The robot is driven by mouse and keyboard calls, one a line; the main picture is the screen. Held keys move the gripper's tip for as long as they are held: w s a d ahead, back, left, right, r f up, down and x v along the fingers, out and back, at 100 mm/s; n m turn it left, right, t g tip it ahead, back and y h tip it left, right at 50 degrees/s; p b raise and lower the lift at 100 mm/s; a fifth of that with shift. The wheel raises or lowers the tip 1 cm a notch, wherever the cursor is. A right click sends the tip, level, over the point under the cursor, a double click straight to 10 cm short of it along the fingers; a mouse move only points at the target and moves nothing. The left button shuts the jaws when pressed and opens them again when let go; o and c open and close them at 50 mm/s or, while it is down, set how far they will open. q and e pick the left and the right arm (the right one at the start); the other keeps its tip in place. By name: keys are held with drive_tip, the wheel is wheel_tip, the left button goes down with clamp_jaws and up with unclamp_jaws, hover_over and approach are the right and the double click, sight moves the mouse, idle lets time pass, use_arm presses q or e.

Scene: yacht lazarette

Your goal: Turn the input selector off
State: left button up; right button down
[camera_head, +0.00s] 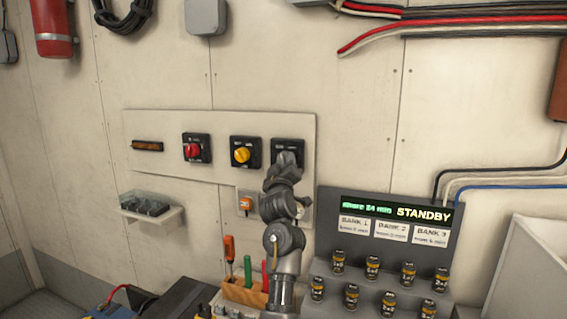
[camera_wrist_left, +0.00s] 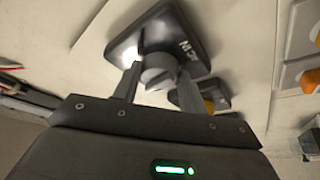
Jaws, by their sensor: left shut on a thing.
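A rotary switch (camera_head: 299,147) with a black square plate is at the right end of the row on the cream wall panel. My left gripper (camera_head: 287,168) is at the front of this switch and hides much of it. In the left wrist view its grey knob (camera_wrist_left: 157,72) sits between the two fingers of the gripper (camera_wrist_left: 156,82), which are shut on it. The exact angle of the knob is hard to tell. My right gripper is not in view.
To the left on the panel are a yellow-knob switch (camera_head: 242,154), a red-knob switch (camera_head: 194,149) and an amber display (camera_head: 147,146). An orange switch (camera_head: 246,203) sits below. A console (camera_head: 453,247) reading STANDBY and a wooden tool holder (camera_head: 237,293) stand below.

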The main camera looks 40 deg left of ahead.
use_arm(q)
drive_tip(key=shift+d+r+n+g+y+p, duration=0.1)
drive_tip(key=shift+n+g+y+p, duration=0.15)
drive_tip(key=shift+n+g, duration=0.6)
drive_tip(key=shift+r+n+g+y+p, duration=0.15)
drive_tip(key=shift+n+g+p, duration=0.15)
drive_tip(key=shift+n, duration=1.15)
drive_tip(key=o, duration=1)
drive_tip(key=shift+f, duration=0.1)
drive_tip(key=b+v, duration=0.3)
drive_tip(key=v, duration=0.7)
drive_tip(key=shift+s+d+f, duration=0.1)
drive_tip(key=shift+s+d, duration=0.1)
drive_tip(key=shift+s, duration=0.1)
